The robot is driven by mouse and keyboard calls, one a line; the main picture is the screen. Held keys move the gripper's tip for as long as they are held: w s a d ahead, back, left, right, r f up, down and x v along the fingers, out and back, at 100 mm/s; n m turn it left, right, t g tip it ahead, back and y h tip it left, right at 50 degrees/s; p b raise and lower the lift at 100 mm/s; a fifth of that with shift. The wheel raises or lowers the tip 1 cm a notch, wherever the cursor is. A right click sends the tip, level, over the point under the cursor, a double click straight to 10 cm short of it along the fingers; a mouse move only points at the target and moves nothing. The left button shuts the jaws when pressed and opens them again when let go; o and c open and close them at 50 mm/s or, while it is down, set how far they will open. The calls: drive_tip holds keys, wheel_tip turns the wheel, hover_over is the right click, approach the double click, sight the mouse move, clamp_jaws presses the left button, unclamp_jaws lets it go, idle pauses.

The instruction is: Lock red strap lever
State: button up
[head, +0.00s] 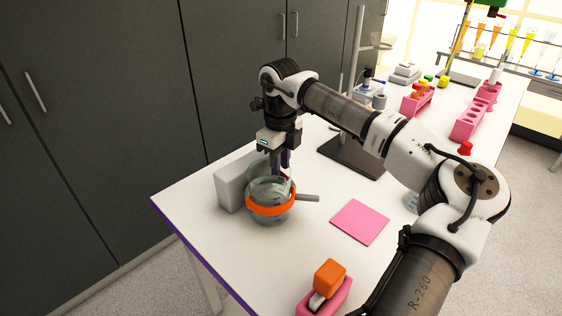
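An orange-red strap (270,209) runs around a clear glass vessel (271,187) near the table's left edge. A grey lever-like bar (307,198) sticks out to the right from the strap's level. My gripper (284,172) points down at the vessel's rim. The fingertips overlap the glass in the picture, and I cannot tell whether they are inside, behind or touching it. The fingers are small and partly hidden, so their opening and anything between them are unclear.
A grey block (231,184) stands just left of the vessel. A pink square mat (360,222) lies to the right. A pink holder with an orange block (329,278) is at the front edge. A dark stand base (352,156) and pink racks (468,122) are farther back.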

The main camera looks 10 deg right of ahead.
drive_tip(key=shift+s+a+f, duration=0.25)
drive_tip(key=shift+f, duration=0.05)
idle(0.4)
